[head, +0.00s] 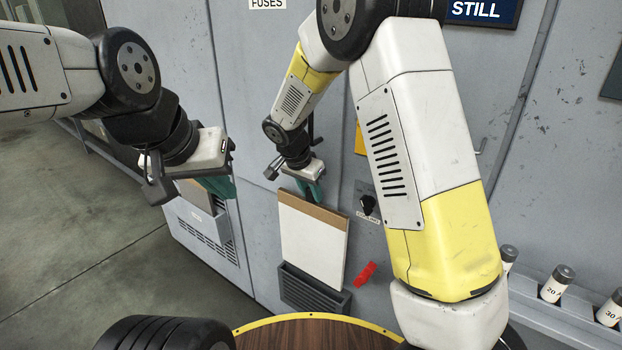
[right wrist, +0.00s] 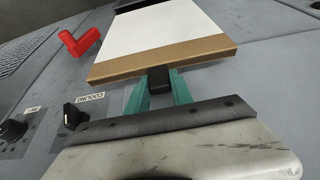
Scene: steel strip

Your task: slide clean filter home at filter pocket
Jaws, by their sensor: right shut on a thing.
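The clean filter (head: 312,240) is a white panel with a tan frame edge, standing upright against the grey cabinet. Its lower end meets the dark filter pocket (head: 312,292); how deep it sits is hard to tell. My right gripper (head: 315,193) is at the filter's top edge, its teal fingers shut on a dark tab there. The right wrist view shows the filter (right wrist: 165,35) stretching away from the fingers (right wrist: 160,88), its far end at a dark edge. My left gripper (head: 222,187) hangs at the left; whether its teal fingers are apart cannot be seen.
A red handle (head: 365,274) sits just right of the pocket. A dark cooling knob (head: 368,206) is above it. Labelled cylinders stand on a right-hand rack (head: 570,310).

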